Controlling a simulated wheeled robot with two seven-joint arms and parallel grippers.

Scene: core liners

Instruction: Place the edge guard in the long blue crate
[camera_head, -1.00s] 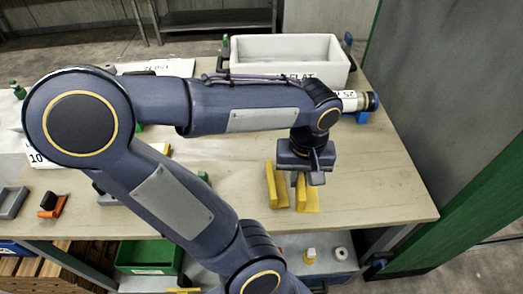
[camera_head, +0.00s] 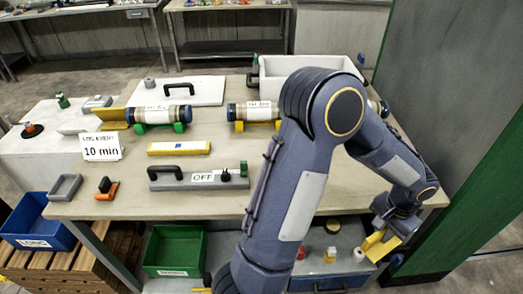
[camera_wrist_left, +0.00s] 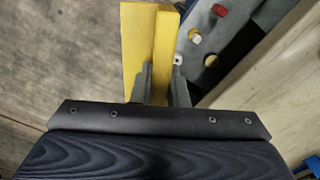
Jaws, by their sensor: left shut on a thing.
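The yellow edge guard (camera_head: 377,246) is held in my left gripper (camera_head: 392,232), off the table's right front corner. In the left wrist view the edge guard (camera_wrist_left: 140,45) shows as two long yellow faces, with the dark fingers (camera_wrist_left: 163,82) closed on its near part. A blue crate (camera_head: 37,240) labelled "LONG" stands low at the far left, on wooden slats, well away from the gripper. Its inside looks empty from here. My right gripper is not in view.
The table (camera_head: 215,150) carries core tubes, a grey "OFF" bar (camera_head: 200,179), a sign (camera_head: 102,150) and a white bin (camera_head: 305,68). A green crate (camera_head: 175,252) stands low in front. A lower shelf with small items is under the table. A green-edged panel (camera_head: 490,160) is at right.

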